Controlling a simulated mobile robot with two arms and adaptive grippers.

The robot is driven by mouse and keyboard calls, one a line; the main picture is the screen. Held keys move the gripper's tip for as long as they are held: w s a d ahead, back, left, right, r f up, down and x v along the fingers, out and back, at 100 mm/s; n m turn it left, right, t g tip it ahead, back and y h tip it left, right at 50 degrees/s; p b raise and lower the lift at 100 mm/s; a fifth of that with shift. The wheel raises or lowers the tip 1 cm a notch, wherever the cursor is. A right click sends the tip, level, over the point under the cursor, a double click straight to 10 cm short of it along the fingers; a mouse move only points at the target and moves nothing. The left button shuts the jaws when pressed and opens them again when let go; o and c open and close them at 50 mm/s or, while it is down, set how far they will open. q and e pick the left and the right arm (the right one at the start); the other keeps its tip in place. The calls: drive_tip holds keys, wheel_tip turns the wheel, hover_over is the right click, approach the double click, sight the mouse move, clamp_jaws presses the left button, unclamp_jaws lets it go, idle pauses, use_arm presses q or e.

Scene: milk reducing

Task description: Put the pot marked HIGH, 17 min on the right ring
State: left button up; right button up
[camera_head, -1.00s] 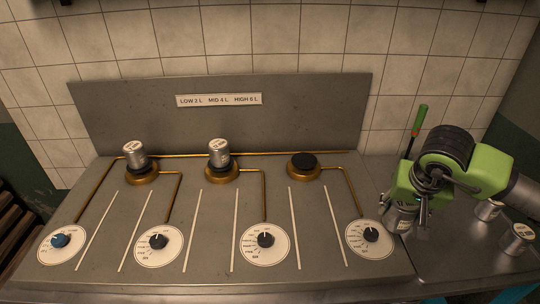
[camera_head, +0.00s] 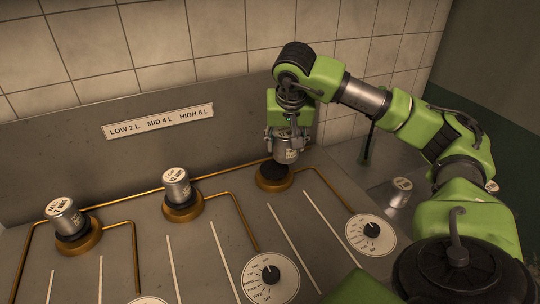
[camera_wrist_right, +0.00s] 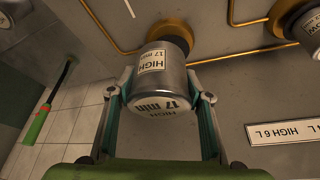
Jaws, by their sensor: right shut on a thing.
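The pot marked HIGH, 17 min (camera_head: 288,151) is a metal can, held upright between the fingers of my right gripper (camera_head: 287,138). Its HIGH, 17 min label reads clearly in the right wrist view (camera_wrist_right: 163,85), where my right gripper (camera_wrist_right: 162,95) is shut around its sides. The pot is over the right ring (camera_head: 274,183), a black plate on a brass base. The plate's dark top shows below the pot, which looks slightly above it; contact is hard to tell. My left gripper is out of view.
Other pots stand on the middle ring (camera_head: 182,212) and the left ring (camera_head: 79,243). Another pot (camera_head: 399,193) stands on the counter at the right. Dials, including the right one (camera_head: 371,233), line the front. A sign (camera_head: 158,121) is on the back panel.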

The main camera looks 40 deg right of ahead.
drive_tip(key=w+d+f, duration=0.1)
drive_tip(key=w+f, duration=0.1)
drive_tip(key=w+f+p, duration=0.1)
drive_tip(key=w+f, duration=0.1)
drive_tip(key=w+d+f, duration=0.1)
drive_tip(key=w+f, duration=0.1)
drive_tip(key=shift+w+d+f, duration=0.15)
drive_tip(key=shift+w+d, duration=0.15)
drive_tip(key=shift+w, duration=0.1)
drive_tip(key=x, duration=0.1)
drive_tip(key=p+x, duration=0.1)
drive_tip(key=x, duration=0.1)
drive_tip(key=shift+s+a+f, duration=0.15)
drive_tip(key=shift+a, duration=0.15)
drive_tip(key=shift+f, duration=0.45)
drive_tip(key=o, duration=1.3)
drive_tip(key=shift+f, duration=0.15)
